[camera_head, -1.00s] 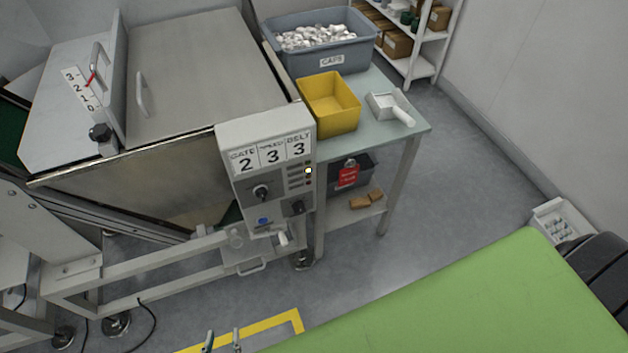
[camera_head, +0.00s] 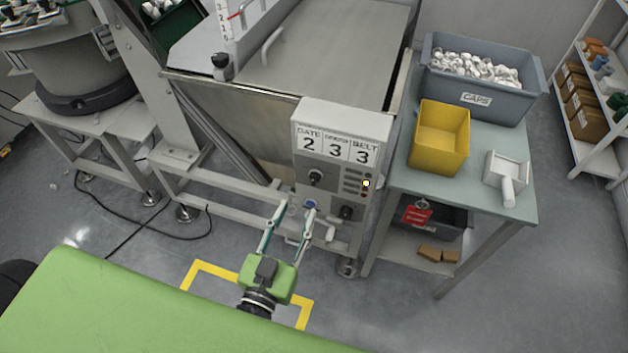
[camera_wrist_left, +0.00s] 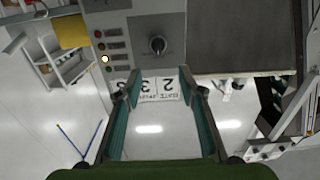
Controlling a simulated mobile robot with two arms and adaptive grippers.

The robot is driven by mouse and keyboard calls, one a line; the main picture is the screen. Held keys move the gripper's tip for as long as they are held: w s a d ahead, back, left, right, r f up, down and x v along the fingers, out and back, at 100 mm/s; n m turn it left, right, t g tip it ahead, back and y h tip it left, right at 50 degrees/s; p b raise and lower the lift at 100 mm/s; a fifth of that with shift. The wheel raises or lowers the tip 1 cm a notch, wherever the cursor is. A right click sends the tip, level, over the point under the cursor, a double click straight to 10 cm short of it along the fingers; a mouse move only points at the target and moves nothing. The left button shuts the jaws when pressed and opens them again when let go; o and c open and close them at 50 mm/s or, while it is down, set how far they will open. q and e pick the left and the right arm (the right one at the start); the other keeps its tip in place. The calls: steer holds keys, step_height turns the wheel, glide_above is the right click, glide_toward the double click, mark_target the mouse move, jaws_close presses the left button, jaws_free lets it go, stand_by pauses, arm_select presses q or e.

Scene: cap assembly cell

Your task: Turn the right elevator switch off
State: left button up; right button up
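The grey control box (camera_head: 342,125) reads GATE 2, 3, BELT 3, with the middle label too small to read. One indicator (camera_head: 366,184) glows yellow-white. I cannot tell which control is the right elevator switch. My left gripper (camera_head: 295,208) is open and empty, in front of the panel's lower part. In the left wrist view, the panel appears upside down with a black knob (camera_wrist_left: 157,44) beyond the open fingers. My right gripper is not in view.
To the right stands a table (camera_head: 515,207) with a yellow bin (camera_head: 440,135), a grey CAPS crate (camera_head: 480,92) and a white scoop (camera_head: 506,175). A metal hopper (camera_head: 335,50) is behind the box. Machine legs and a cable lie left. Yellow floor tape (camera_head: 215,270) is below.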

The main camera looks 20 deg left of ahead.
mark_target(313, 179)
arm_select(q)
steer(key=w, duration=0.6)
steer(key=w+p, duration=0.1)
steer(key=w, duration=0.3)
steer(key=shift+d, duration=0.25)
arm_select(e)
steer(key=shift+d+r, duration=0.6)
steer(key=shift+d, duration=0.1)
arm_select(q)
jaws_close()
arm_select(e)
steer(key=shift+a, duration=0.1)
